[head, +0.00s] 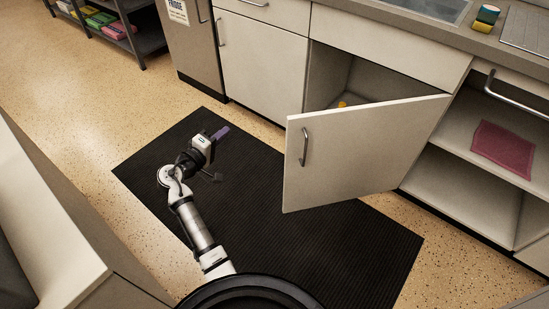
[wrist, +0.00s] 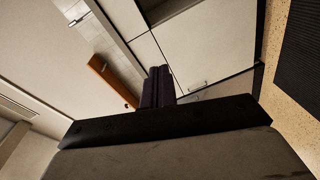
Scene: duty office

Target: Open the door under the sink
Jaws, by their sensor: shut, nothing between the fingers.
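The door under the sink (head: 355,153) is a pale panel that stands wide open, swung out over the mat with its hinge side at the right. Its metal bar handle (head: 304,147) is near the free edge. Behind it the cabinet interior (head: 352,82) shows, with a small yellow thing inside, mostly hidden by the door. The sink (head: 438,8) is in the counter above. My gripper (head: 222,132) is left of the door, clear of it and above the mat. Its purple fingers are shut and empty; they also show in the wrist view (wrist: 157,87).
A black ribbed mat (head: 150,165) covers the floor before the cabinets. A fridge (head: 192,45) stands at the left. An open shelf at the right holds a red cloth (head: 504,149). A pale desk (head: 45,215) bounds the lower left.

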